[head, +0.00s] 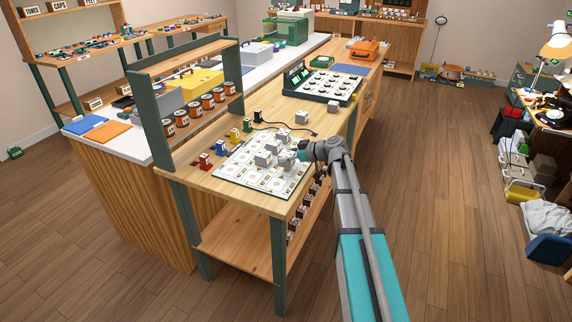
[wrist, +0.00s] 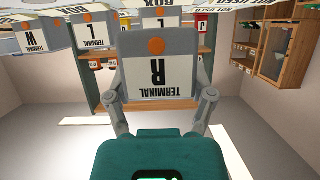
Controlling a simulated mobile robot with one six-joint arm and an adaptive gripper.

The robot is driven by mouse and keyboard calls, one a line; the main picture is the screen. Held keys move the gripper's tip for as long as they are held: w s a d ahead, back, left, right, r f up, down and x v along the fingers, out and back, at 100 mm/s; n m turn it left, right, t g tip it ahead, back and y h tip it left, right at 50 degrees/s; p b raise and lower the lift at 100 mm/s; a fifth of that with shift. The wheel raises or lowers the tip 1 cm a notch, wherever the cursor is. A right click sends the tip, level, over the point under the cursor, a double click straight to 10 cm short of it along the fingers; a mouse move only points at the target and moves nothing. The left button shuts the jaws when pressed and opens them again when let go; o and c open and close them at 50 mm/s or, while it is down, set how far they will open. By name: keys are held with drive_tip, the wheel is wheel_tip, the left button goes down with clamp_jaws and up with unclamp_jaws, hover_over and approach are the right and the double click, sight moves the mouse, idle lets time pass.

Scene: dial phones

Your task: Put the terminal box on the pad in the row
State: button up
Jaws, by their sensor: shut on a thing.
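A grey terminal box (wrist: 158,73) with a white label reading R and TERMINAL and an orange dot is between the fingers of my gripper (wrist: 160,100) in the wrist view, where it appears upside down. In the head view my gripper (head: 302,155) is over the right part of a white sheet with several printed pads (head: 237,172) on the table. The held box is small there, and I cannot tell whether it touches the sheet. Other grey boxes (head: 263,159) stand close to its left. In the wrist view neighbouring boxes show labels with L (wrist: 88,38) and W (wrist: 30,38).
Red (head: 205,161), blue (head: 219,145) and yellow (head: 234,135) pieces line the sheet's left side. Loose grey boxes (head: 302,117) and a black cable (head: 285,128) lie behind. A panel of dials (head: 325,85) stands farther back. A shelf (head: 190,95) rises at the left.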

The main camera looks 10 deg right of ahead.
drive_tip(key=shift+f+b, duration=0.85)
drive_tip(key=shift+f, duration=0.3)
drive_tip(key=shift+f, duration=0.2)
drive_tip(key=o, duration=1.1)
drive_tip(key=shift+r, duration=0.2)
drive_tip(key=shift+s+d+r, duration=0.1)
drive_tip(key=shift+r, duration=0.05)
drive_tip(key=p+v, duration=0.4)
drive_tip(key=v, duration=0.7)
drive_tip(key=shift+s+d+p, duration=0.25)
drive_tip(key=shift+p, duration=0.1)
drive_tip(key=shift+a, duration=0.1)
